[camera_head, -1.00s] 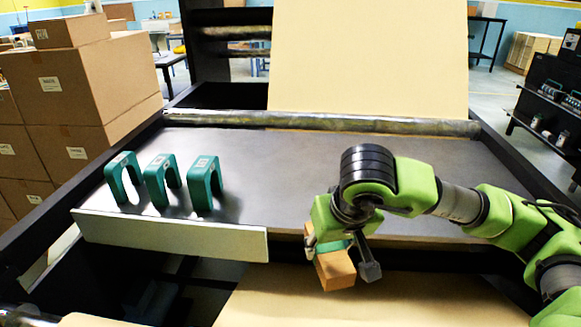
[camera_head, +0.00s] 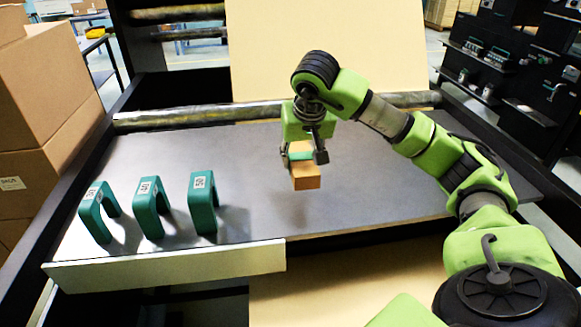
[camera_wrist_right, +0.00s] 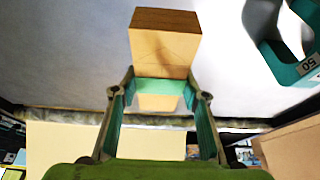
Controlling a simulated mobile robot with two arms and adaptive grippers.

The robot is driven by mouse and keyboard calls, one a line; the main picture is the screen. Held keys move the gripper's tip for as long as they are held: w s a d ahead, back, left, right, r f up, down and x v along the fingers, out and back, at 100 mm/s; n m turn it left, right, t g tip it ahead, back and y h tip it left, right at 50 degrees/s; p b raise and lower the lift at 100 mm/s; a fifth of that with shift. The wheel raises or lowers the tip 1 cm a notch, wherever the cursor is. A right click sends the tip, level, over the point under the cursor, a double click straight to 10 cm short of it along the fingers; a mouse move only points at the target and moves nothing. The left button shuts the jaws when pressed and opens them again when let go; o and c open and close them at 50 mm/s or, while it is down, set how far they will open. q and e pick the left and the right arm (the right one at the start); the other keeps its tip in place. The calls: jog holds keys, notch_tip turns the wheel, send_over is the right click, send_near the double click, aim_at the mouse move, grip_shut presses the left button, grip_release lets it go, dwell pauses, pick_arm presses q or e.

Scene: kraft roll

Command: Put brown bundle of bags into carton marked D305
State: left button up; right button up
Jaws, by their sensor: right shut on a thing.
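The brown bundle of bags (camera_head: 306,176) is a small block with a teal band around it. My right gripper (camera_head: 305,158) is shut on it and holds it above the grey table, apart from the surface as far as I can tell. In the right wrist view the bundle (camera_wrist_right: 165,50) sticks out between the two fingers (camera_wrist_right: 160,95). Brown cartons (camera_head: 50,105) are stacked at the far left. One lower carton bears a white label (camera_head: 11,183), too small to read surely, so I cannot tell which is D305. My left gripper is not in view.
Several teal U-shaped stands (camera_head: 147,208) with labels stand on the left of the grey table (camera_head: 385,185). A pale strip (camera_head: 165,266) runs along its front left edge. A roller (camera_head: 175,116) and a big kraft sheet (camera_head: 325,45) are behind. The table's middle is clear.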

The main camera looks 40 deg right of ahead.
jog(key=p, duration=0.2)
send_near(289, 179)
jog(key=shift+w+d+f, duration=0.45)
jog(key=shift+w, duration=0.25)
jog(key=shift+w+d+f, duration=0.15)
jog(key=shift+w+f, duration=0.2)
jog(key=shift+f, duration=0.2)
notch_tip(289, 179, down, 3)
jog(key=shift+r+p, duration=0.15)
jog(key=shift+p, duration=0.65)
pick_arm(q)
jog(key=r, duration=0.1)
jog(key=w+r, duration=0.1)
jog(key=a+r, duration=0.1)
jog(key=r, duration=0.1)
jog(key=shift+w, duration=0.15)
pick_arm(e)
jog(key=shift+f, duration=0.2)
jog(key=shift+f, duration=0.2)
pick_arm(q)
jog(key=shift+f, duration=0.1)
pick_arm(e)
jog(key=o, duration=1.3)
jog(key=shift+o, duration=0.2)
jog(key=shift+r, duration=0.1)
